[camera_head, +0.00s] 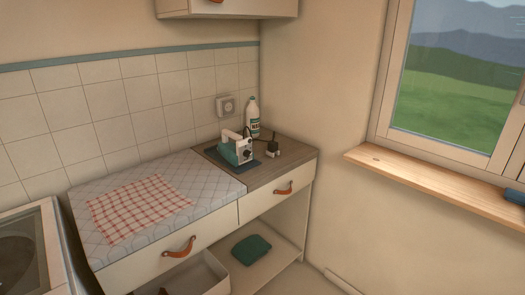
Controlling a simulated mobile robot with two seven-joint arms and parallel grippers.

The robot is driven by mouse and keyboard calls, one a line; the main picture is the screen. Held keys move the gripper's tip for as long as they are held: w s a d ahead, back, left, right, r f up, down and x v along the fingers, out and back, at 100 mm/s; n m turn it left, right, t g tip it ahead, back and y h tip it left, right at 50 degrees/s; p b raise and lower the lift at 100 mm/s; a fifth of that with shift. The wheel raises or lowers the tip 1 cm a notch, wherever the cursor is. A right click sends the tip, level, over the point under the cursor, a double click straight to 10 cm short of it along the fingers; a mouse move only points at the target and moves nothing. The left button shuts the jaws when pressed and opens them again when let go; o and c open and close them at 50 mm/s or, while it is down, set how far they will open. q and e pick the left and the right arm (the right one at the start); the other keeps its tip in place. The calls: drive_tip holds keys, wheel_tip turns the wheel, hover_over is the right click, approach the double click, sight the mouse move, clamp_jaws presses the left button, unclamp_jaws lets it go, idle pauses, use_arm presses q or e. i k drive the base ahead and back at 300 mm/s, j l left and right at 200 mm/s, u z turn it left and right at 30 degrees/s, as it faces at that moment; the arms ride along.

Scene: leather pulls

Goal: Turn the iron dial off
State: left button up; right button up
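The iron (236,148) is small in the head view, with a white upper body and a teal lower part. It rests on a dark mat (214,155) on the wooden counter near the corner. A dark round knob, which looks like the dial, (247,154) shows on its near right side. Its setting is too small to read. A black plug-like piece with a cord (271,148) is just right of the iron. Neither of my grippers is in view.
A padded surface (88,196) with a red checked cloth (138,208) lies left. A stove (28,250) is far left.

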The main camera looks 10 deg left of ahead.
sight(247, 153)
drive_tip(key=i+l, duration=1.3)
drive_tip(key=l, duration=0.15)
